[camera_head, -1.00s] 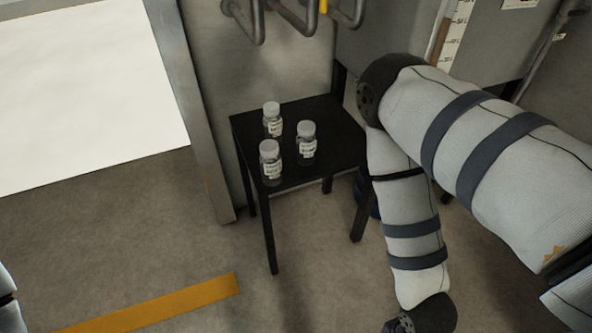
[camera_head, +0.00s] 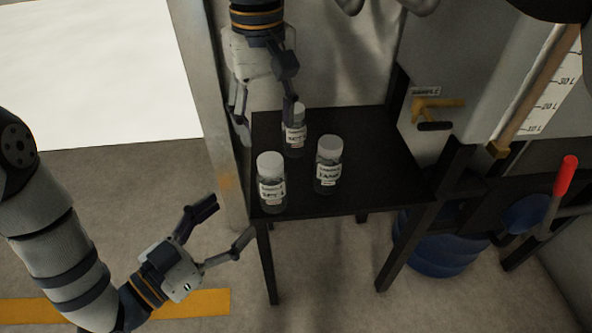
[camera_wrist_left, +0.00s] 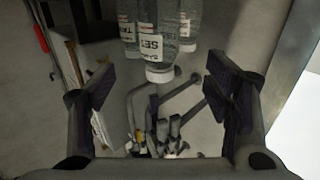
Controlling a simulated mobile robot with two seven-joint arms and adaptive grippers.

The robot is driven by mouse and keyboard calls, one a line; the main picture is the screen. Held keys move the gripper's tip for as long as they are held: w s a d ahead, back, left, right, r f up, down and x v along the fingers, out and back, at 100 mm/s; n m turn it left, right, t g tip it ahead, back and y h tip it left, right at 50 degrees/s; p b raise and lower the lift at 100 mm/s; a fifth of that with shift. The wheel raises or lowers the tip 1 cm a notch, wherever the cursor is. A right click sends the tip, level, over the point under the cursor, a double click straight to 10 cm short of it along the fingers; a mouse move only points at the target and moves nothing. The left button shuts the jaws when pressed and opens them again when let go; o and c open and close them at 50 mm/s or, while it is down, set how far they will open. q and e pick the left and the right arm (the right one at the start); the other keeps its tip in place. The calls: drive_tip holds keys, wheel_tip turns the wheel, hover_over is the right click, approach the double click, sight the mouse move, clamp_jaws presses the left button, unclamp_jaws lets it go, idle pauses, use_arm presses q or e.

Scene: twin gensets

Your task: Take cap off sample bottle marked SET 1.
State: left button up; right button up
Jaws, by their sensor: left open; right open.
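Three clear bottles with white caps stand upright on a small black table (camera_head: 385,180). The front-left bottle (camera_head: 271,185) has a label that seems to read SET 1, and its cap (camera_head: 270,160) is on. In the left wrist view this bottle (camera_wrist_left: 150,38) hangs upside down, its cap (camera_wrist_left: 159,75) between the finger lines. My left gripper (camera_head: 226,224) is open and empty, left of the table and apart from the bottle. My right gripper (camera_head: 267,127) is open, pointing down near the back bottle (camera_head: 295,138); one finger partly covers that bottle's cap.
A third bottle (camera_head: 328,170), its label seeming to read TANK, stands right of the front-left one. A yellow-handled valve (camera_head: 437,105), a blue container (camera_head: 440,250) and a red-handled lever (camera_head: 566,175) are to the right. The table's right side is clear.

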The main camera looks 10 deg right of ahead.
sight(262, 189)
drive_tip(key=shift+w+d+r, duration=0.15)
drive_tip(key=shift+d, duration=0.1)
use_arm(q)
drive_tip(key=x, duration=1.2)
use_arm(e)
drive_tip(key=shift+a, duration=0.2)
